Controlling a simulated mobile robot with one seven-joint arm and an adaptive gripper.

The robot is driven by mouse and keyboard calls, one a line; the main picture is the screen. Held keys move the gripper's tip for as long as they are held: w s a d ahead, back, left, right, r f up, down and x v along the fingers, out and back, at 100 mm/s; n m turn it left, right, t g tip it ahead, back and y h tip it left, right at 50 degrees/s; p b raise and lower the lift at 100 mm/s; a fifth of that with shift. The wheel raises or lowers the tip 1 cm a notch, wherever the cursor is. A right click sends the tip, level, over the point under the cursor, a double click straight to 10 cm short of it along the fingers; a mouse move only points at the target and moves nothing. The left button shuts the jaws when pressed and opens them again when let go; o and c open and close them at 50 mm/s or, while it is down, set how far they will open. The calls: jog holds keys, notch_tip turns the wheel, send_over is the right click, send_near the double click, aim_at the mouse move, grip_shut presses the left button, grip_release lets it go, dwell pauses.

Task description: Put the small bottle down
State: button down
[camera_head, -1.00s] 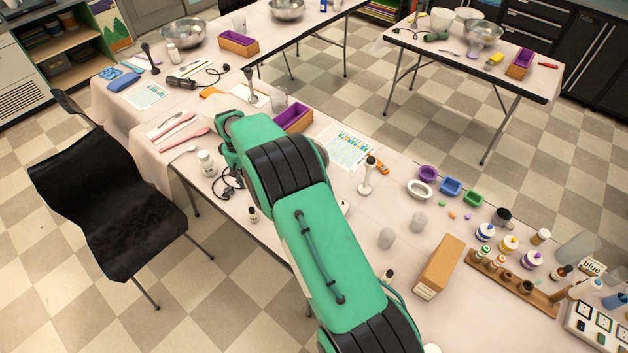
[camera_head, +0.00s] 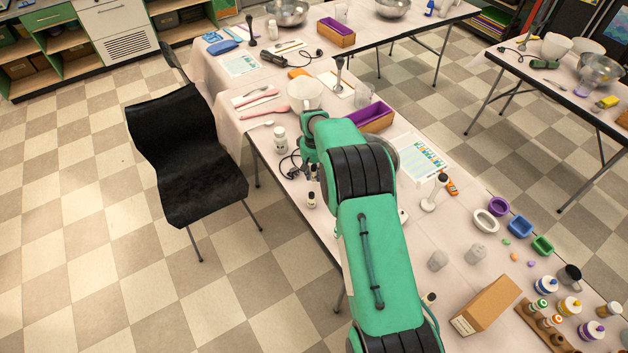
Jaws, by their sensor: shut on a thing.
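My gripper (camera_head: 308,166) is at the end of my green arm, over the left part of the near table (camera_head: 345,215). It is seen from behind and above, and my arm hides much of it. It is shut on a small bottle (camera_head: 314,173), of which only a small dark and pale part shows. I cannot tell whether its base touches the table. Another small bottle (camera_head: 311,200) with a dark cap stands upright near the table's front edge, just below my gripper in the picture.
A white jar (camera_head: 279,139) and a black cable (camera_head: 290,165) lie left of my gripper. A purple-lined box (camera_head: 372,118) is behind my arm. A cardboard box (camera_head: 486,305) and several paint bottles are at the right. A black chair (camera_head: 187,150) stands before the table.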

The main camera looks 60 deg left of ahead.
aim_at(314, 180)
jog(key=shift+f, duration=0.1)
jog(key=shift+f, duration=1.95)
jog(key=shift+f, duration=0.2)
jog(key=c, duration=1.4)
grip_release()
jog(key=shift+c, duration=0.2)
jog(key=shift+r, duration=0.15)
jog(key=shift+r, duration=6.05)
